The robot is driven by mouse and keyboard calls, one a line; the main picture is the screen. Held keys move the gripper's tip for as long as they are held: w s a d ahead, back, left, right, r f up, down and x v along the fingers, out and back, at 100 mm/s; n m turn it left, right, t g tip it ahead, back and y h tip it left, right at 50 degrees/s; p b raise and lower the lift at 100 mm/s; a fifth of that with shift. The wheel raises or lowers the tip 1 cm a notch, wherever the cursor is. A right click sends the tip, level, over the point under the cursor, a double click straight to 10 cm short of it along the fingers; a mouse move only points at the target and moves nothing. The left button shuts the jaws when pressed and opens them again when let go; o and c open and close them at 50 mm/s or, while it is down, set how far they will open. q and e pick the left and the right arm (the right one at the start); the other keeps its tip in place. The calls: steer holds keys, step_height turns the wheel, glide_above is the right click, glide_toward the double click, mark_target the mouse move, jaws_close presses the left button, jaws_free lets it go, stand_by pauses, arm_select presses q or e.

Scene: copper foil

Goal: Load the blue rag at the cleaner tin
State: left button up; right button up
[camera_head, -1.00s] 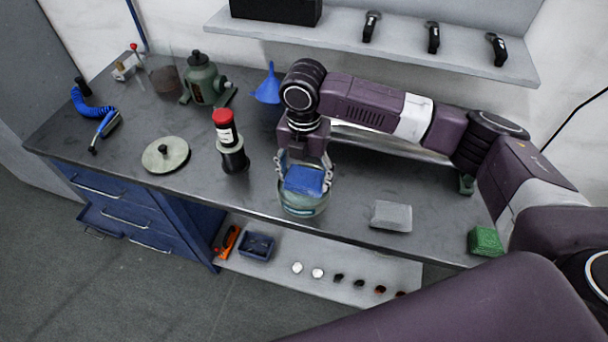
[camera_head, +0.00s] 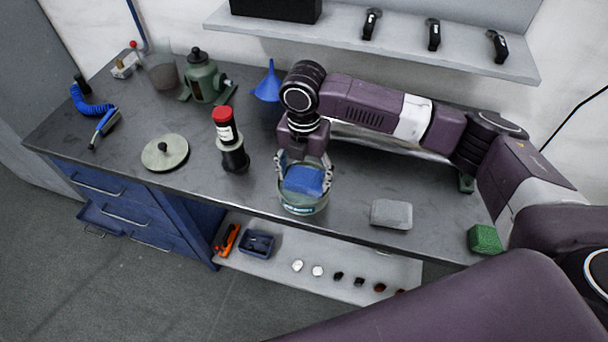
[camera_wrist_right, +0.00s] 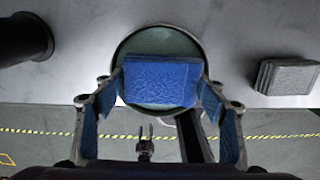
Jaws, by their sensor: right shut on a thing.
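The blue rag (camera_head: 304,180) is held between the fingers of my right gripper (camera_head: 303,172), which points down from above. The cleaner tin (camera_head: 303,207), a round pale grey-green tin with a label, stands under the rag near the bench's front edge. In the right wrist view the rag (camera_wrist_right: 162,80) lies across the tin's round opening (camera_wrist_right: 160,38), with the fingers (camera_wrist_right: 160,100) on its left and right sides. I cannot tell whether the rag touches the tin's bottom. My left gripper is not in view.
A bottle with a red cap (camera_head: 227,130) stands left of the tin. A grey block (camera_head: 391,214) and a green sponge (camera_head: 485,239) lie to the right. A round lid-like disc (camera_head: 165,153) lies further left. A blue funnel (camera_head: 268,85) stands behind.

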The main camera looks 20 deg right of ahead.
mark_target(304, 177)
steer(key=shift+s+f+p, duration=0.1)
steer(key=shift+f+p, duration=0.05)
steer(key=shift+p, duration=0.35)
stand_by(1.6)
step_height(304, 177, up, 7)
steer(key=p, duration=0.8)
stand_by(0.4)
stand_by(0.5)
